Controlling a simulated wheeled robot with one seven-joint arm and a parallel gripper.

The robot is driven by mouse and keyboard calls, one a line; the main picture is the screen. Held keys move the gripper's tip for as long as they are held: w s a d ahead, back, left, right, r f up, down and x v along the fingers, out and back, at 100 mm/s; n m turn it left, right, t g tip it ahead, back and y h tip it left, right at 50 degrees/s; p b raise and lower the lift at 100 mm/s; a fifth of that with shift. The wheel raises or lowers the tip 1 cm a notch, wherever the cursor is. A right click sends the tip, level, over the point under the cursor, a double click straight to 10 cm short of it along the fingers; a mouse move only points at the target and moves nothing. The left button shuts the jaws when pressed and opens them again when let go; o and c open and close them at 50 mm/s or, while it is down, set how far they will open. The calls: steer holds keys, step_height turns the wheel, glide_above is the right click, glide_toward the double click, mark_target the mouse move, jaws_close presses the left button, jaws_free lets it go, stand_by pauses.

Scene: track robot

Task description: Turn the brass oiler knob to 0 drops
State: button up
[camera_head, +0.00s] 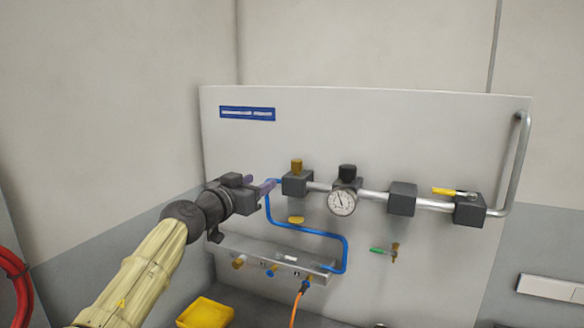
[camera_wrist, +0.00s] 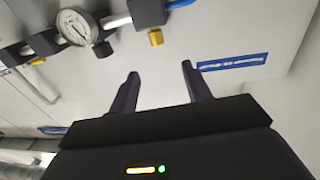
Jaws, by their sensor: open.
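The brass oiler knob (camera_head: 297,167) stands upright on top of the dark oiler block (camera_head: 297,185), at the left end of the pipe run on the panel. In the wrist view, which is turned over, the brass knob (camera_wrist: 156,38) hangs from the block (camera_wrist: 147,12), just beyond the fingertips. My gripper (camera_head: 269,185) is to the left of the oiler block in the head view. In the wrist view its two dark fingers (camera_wrist: 160,69) are spread apart with nothing between them. They look apart from the knob. The knob's drop markings are too small to read.
A regulator with a black knob (camera_head: 347,171) and a round gauge (camera_head: 342,203) is right of the oiler. A yellow-handled valve (camera_head: 456,191) is farther right. A blue hose (camera_head: 320,234) runs below to a manifold (camera_head: 270,257). The panel above the knob is clear.

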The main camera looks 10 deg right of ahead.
mark_target(293, 165)
steer(key=p+x, duration=0.7)
steer(key=x, duration=0.9)
steer(key=shift+d+r+p, duration=0.1)
steer(key=shift+d+p, duration=0.2)
steer(key=shift+d, duration=0.05)
steer(key=shift+w+d, duration=0.4)
steer(key=shift+w, duration=0.1)
steer(key=c, duration=0.9)
steer(key=shift+c, duration=0.2)
